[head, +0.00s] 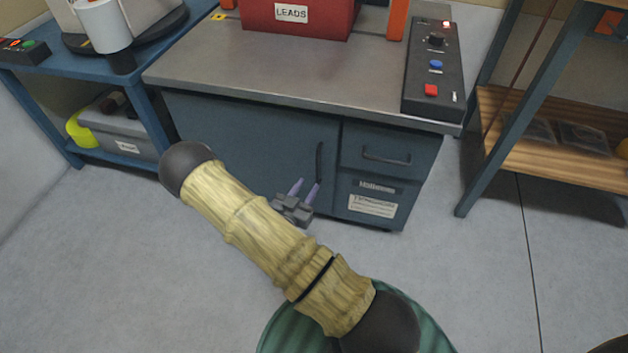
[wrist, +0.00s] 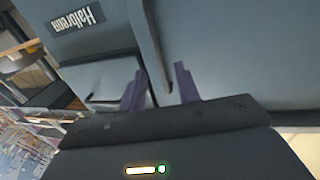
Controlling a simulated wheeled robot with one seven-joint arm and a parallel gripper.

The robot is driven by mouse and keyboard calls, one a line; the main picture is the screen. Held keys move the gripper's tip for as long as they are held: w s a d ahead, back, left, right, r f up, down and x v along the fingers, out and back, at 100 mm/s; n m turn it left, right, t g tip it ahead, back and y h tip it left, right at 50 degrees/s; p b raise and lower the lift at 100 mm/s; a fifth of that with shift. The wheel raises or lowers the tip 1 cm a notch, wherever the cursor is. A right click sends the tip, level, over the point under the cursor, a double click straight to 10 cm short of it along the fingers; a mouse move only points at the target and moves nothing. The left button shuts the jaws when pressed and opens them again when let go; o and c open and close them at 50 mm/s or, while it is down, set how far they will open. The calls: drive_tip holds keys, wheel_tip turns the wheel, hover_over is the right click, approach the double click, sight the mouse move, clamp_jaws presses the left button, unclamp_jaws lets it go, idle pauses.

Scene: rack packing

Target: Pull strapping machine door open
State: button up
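The strapping machine (head: 300,65) has a blue-grey cabinet with a door (head: 240,135) on its left, which looks closed. A dark upright bar handle (head: 319,158) sits near the door's right edge. My gripper (head: 308,183) is low in front of the door, by the handle's lower end. Its purple fingers are apart. In the wrist view the open gripper (wrist: 159,70) faces the cabinet front, and a dark strip (wrist: 153,50) runs down between the fingers. I cannot tell whether either finger touches the handle.
A drawer (head: 387,153) with its own handle and labels are right of the door. A control panel (head: 434,70) and a red LEADS box (head: 298,18) are on top. A blue bench (head: 145,105) stands left, a wooden-shelved rack (head: 530,135) right. The floor in front is clear.

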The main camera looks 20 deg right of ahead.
drive_tip(key=b+x, duration=0.1)
drive_tip(key=x, duration=0.4)
drive_tip(key=shift+c, duration=0.2)
clamp_jaws()
